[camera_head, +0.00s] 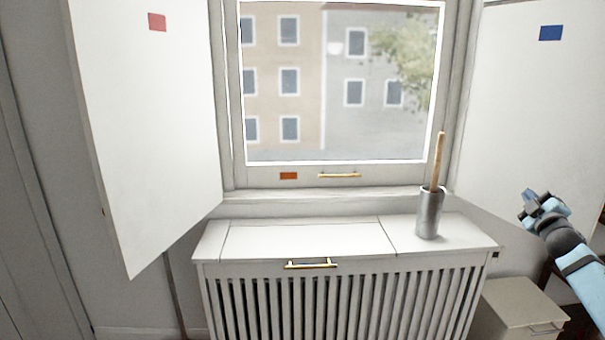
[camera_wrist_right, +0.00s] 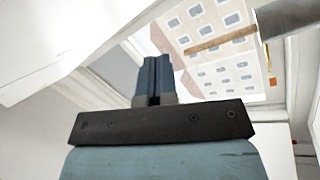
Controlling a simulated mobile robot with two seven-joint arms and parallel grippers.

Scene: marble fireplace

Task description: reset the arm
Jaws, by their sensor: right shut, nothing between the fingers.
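My right gripper (camera_head: 535,203) is at the right of the head view, in front of the right white shutter panel (camera_head: 522,110). It is shut and holds nothing. In the right wrist view its closed fingers (camera_wrist_right: 154,78) point up toward the window. The gripper is apart from the metal cup (camera_head: 429,213) with a wooden stick (camera_head: 439,160) on the radiator cover (camera_head: 455,233). My left gripper is not in view.
The window (camera_head: 335,85) has a brass handle (camera_head: 339,175) and an orange tag (camera_head: 288,176). The left shutter (camera_head: 145,120) carries a red tag, the right one a blue tag. A small cabinet (camera_head: 515,305) stands low right. The cover's left top is clear.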

